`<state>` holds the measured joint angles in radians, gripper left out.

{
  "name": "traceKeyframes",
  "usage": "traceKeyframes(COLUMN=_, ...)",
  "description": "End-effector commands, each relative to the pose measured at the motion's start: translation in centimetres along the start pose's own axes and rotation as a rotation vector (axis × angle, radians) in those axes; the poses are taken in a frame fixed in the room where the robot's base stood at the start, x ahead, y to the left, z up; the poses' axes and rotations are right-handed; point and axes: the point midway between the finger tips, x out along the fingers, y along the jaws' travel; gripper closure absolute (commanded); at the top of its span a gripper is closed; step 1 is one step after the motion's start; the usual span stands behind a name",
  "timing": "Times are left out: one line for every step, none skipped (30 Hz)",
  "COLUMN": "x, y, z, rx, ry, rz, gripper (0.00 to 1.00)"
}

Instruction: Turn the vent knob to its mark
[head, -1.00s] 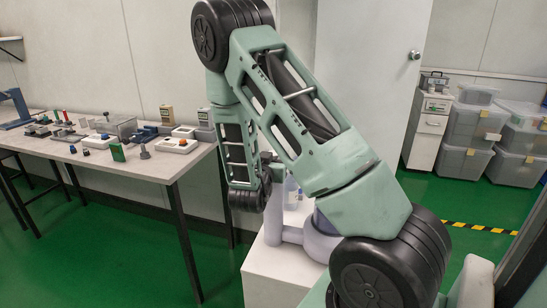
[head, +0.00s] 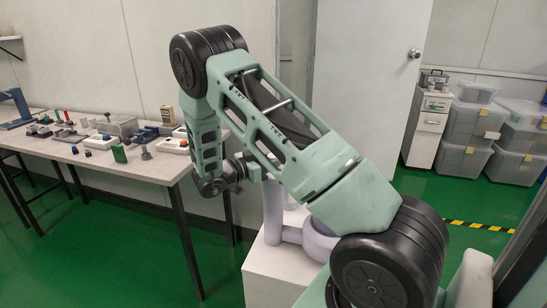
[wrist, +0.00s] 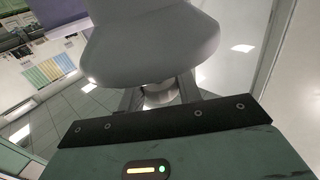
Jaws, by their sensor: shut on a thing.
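A pale lilac-grey apparatus with a thick upright pipe and a wide round body (head: 311,240) stands on a white pedestal, partly hidden behind my arm. In the wrist view its smooth grey flared part (wrist: 150,45) fills the upper middle. My gripper (wrist: 160,98) is shut on a small silvery round piece (wrist: 160,92) just under that flared part, which I take for the vent knob. The knob's mark is not visible. In the head view my gripper (head: 258,167) reaches right toward the upright pipe, and the knob is hidden.
The white pedestal (head: 270,278) carries the apparatus. A long table (head: 160,165) with several small testers and blocks stands at the left. Grey bins (head: 470,125) and a white drawer cabinet (head: 427,130) stand at the back right. Green floor lies open between.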

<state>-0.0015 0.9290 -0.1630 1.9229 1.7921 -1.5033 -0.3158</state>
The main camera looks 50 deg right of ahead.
Motion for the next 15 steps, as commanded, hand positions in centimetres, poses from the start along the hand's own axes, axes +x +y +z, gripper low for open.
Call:
traceKeyframes(x=-0.04, y=-0.02, z=0.1, rx=-0.001, ry=-0.002, rz=0.024, gripper=0.89)
traceKeyframes(x=-0.03, y=-0.03, z=0.11, rx=-0.001, ry=-0.002, rz=0.037, gripper=0.89)
traceKeyframes(x=-0.03, y=-0.03, z=0.13, rx=-0.001, ry=-0.002, rz=0.053, gripper=0.89)
traceKeyframes(x=-0.03, y=-0.01, z=0.14, rx=-0.001, ry=-0.003, rz=0.064, gripper=0.89)
traceKeyframes(x=-0.03, y=-0.01, z=0.14, rx=-0.002, ry=-0.002, rz=0.073, gripper=0.89)
traceKeyframes(x=-0.04, y=-0.01, z=0.12, rx=-0.002, ry=-0.002, rz=0.085, gripper=0.89)
traceKeyframes(x=-0.05, y=0.0, z=0.12, rx=-0.001, ry=-0.002, rz=0.092, gripper=0.89)
traceKeyframes(x=-0.05, y=0.0, z=0.11, rx=-0.001, ry=-0.002, rz=0.098, gripper=0.89)
traceKeyframes(x=-0.05, y=0.01, z=0.12, rx=-0.002, ry=-0.001, rz=0.105, gripper=0.89)
traceKeyframes(x=-0.05, y=0.01, z=0.12, rx=-0.002, ry=-0.001, rz=0.109, gripper=0.89)
traceKeyframes(x=-0.05, y=0.01, z=0.13, rx=-0.002, ry=-0.001, rz=0.113, gripper=0.89)
traceKeyframes(x=-0.06, y=0.02, z=0.14, rx=-0.002, ry=-0.002, rz=0.116, gripper=0.89)
traceKeyframes(x=-0.06, y=0.02, z=0.14, rx=-0.002, ry=-0.002, rz=0.118, gripper=0.89)
traceKeyframes(x=-0.06, y=0.02, z=0.15, rx=-0.002, ry=-0.002, rz=0.12, gripper=0.89)
traceKeyframes(x=-0.06, y=0.03, z=0.15, rx=-0.002, ry=-0.002, rz=0.121, gripper=0.89)
